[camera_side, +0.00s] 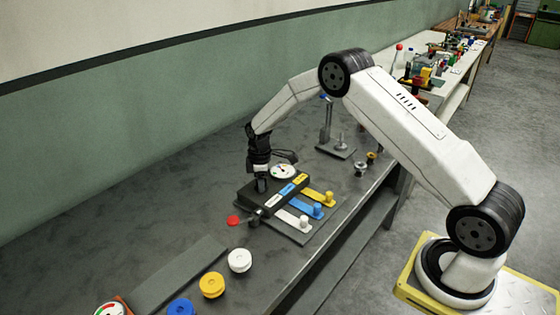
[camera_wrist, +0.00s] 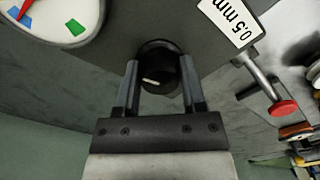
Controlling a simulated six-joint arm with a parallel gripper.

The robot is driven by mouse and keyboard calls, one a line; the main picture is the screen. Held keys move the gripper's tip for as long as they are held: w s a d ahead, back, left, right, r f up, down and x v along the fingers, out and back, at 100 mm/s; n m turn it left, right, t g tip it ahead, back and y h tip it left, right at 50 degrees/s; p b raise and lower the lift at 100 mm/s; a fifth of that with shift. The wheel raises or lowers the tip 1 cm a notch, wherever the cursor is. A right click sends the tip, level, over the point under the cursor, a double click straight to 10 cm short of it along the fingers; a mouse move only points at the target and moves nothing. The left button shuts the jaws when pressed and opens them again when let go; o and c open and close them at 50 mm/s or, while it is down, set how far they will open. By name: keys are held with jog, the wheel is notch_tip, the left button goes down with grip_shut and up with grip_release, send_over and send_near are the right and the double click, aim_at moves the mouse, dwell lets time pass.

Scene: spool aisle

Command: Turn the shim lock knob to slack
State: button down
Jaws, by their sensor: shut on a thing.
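The shim lock knob is a round black knob (camera_wrist: 156,84) with a white pointer line, on the dark block (camera_side: 253,196). My gripper (camera_side: 262,187) points down at the block's left end. In the wrist view its two fingers (camera_wrist: 159,68) are shut on the knob, one on each side. The pointer line lies nearly level in that view. A round white dial (camera_wrist: 55,18) with a red needle and green and blue marks sits nearby; it also shows in the side view (camera_side: 284,171). The knob is mostly hidden by my gripper in the side view.
White, blue and yellow strips with pegs (camera_side: 317,210) lie at the block's front. A red-ended lever (camera_side: 233,220) sticks out left. White, yellow (camera_side: 211,285) and blue discs stand beside a dark plate (camera_side: 180,273). A post stand (camera_side: 327,125) is behind.

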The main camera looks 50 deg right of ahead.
jog(key=shift+c, duration=0.9)
grip_release()
jog(key=shift+r, duration=0.1)
jog(key=shift+r, duration=3.8)
jog(key=shift+s+r, duration=0.1)
